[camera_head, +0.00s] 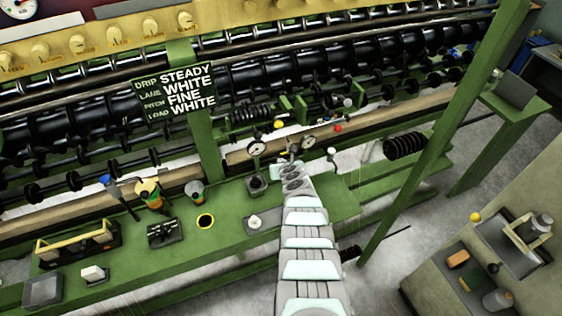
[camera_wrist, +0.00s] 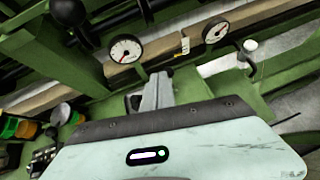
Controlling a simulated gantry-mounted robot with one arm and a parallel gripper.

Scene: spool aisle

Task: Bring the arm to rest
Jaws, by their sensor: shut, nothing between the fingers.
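My arm reaches from the bottom middle of the head view over the green bench. My gripper (camera_head: 290,157) is at its far end, near two dial gauges at the back of the bench. In the wrist view my gripper (camera_wrist: 158,88) shows as grey fingers beyond the pale wrist housing. The fingers are shut with nothing between them. A left gauge (camera_wrist: 126,49) and a right gauge (camera_wrist: 216,32) stand just beyond the fingers, apart from them.
A sign (camera_head: 176,94) hangs on the machine behind. A green post (camera_head: 440,130) slants at right, beside a side table (camera_head: 435,290) with a tray.

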